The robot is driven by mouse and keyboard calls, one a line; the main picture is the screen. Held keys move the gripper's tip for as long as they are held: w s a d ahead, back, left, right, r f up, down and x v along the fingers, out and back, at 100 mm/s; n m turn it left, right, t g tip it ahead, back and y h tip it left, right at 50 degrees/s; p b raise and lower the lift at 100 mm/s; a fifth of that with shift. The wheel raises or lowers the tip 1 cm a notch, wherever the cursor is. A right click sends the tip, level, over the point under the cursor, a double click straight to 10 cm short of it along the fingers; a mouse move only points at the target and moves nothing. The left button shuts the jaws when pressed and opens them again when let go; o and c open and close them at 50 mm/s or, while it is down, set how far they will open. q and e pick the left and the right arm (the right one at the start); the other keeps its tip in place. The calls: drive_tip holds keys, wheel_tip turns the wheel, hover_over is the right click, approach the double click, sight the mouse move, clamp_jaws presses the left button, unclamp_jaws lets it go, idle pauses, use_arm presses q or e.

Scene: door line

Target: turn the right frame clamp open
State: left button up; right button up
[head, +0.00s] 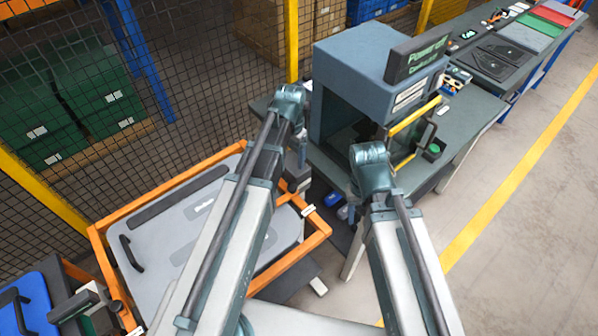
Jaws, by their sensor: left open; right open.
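The orange frame (190,180) stands tilted at lower left and carries a grey door panel (200,235) with dark handles. A small orange piece with a white tag (308,211) sits at the frame's right side; it may be the right frame clamp, but its lever position is too small to tell. My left gripper (298,178) hangs below the end of my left arm, near the frame's upper right corner. It is open, with nothing seen in it; my arm covers part of it. My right arm ends right of the frame, and its gripper is hidden behind the arm.
A grey-blue machine (352,80) with a yellow-edged opening stands on a bench (462,122) just beyond my arms. A wire mesh fence (190,95) with yellow posts runs behind the frame. A blue panel (30,300) lies at lower left. Floor at right is clear.

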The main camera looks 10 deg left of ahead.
sight(292, 187)
use_arm(q)
drive_tip(key=shift+s+f, duration=0.1)
drive_tip(key=shift+s, duration=0.1)
wheel_tip(292, 187, down, 14)
drive_tip(key=b, duration=1.4)
drive_tip(key=shift+r, duration=0.2)
clamp_jaws()
idle(0.5)
